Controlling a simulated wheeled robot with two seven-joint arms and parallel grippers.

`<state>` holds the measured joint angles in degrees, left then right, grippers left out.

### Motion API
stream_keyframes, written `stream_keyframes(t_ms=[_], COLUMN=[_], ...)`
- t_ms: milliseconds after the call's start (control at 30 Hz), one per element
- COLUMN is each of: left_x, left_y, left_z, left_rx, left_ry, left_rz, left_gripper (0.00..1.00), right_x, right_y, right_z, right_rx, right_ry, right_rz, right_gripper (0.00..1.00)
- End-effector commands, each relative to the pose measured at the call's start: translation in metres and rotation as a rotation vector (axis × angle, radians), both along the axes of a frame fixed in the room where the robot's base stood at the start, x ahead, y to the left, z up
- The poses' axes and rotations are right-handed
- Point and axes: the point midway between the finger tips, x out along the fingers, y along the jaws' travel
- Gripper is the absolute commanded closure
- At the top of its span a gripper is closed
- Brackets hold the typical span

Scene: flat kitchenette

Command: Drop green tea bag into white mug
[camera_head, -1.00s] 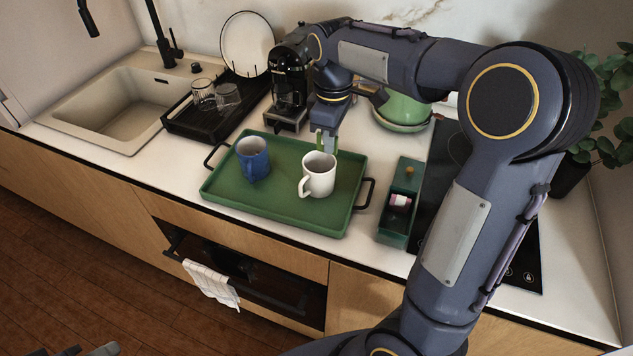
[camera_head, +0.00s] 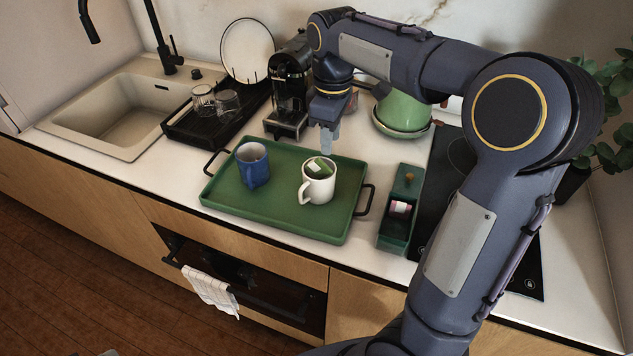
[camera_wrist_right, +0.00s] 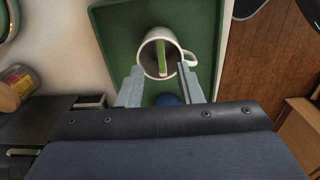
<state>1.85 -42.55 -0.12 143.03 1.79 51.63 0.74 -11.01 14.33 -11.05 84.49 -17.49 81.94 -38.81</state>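The white mug (camera_head: 317,190) stands upright on the green tray, its handle toward the lower left in the head view. The green tea bag (camera_head: 319,166) is in the mug's mouth. In the right wrist view the green tea bag (camera_wrist_right: 162,58) shows inside the white mug (camera_wrist_right: 149,66), with a green and white piece at the rim by the handle. My right gripper (camera_head: 326,139) is above and behind the mug. The wrist view shows the right gripper (camera_wrist_right: 160,84) open, its fingers apart and empty. Only a grey sliver of what looks like my left gripper (camera_head: 109,353) shows.
A blue mug (camera_head: 253,168) stands left on the green tray (camera_head: 270,208). A green box (camera_head: 396,235) with a small packet is right of the tray, beside the black hob (camera_head: 440,165). A coffee machine (camera_head: 287,95) and green kettle (camera_head: 402,110) stand behind.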

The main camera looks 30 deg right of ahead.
Motion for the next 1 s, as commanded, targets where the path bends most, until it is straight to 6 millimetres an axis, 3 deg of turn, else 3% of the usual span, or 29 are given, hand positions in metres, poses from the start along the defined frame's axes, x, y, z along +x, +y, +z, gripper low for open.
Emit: stream_keyframes(t_ms=[100,300,800,867,1000], left_x=[0.0,0.0,0.0,0.0,0.0], left_y=[0.0,0.0,0.0,0.0,0.0], left_z=[0.0,0.001,0.001,0.001,0.001], left_rx=[0.0,0.0,0.0,0.0,0.0], left_ry=[0.0,0.0,0.0,0.0,0.0], left_rz=[0.0,0.0,0.0,0.0,0.0], left_gripper=[0.69,0.69,0.69,0.69,0.69], right_x=[0.001,0.001,-0.002,-0.007,-0.044], right_y=[0.0,0.0,0.0,-0.001,0.0], right_z=[0.022,0.045,0.049,0.048,0.044], right_rx=[0.0,0.0,0.004,0.016,0.1], right_ry=[-0.004,-0.003,-0.003,-0.014,-0.074], right_rz=[0.0,0.0,-0.005,-0.021,-0.134], right_gripper=[0.67,0.67,0.67,0.67,0.67])
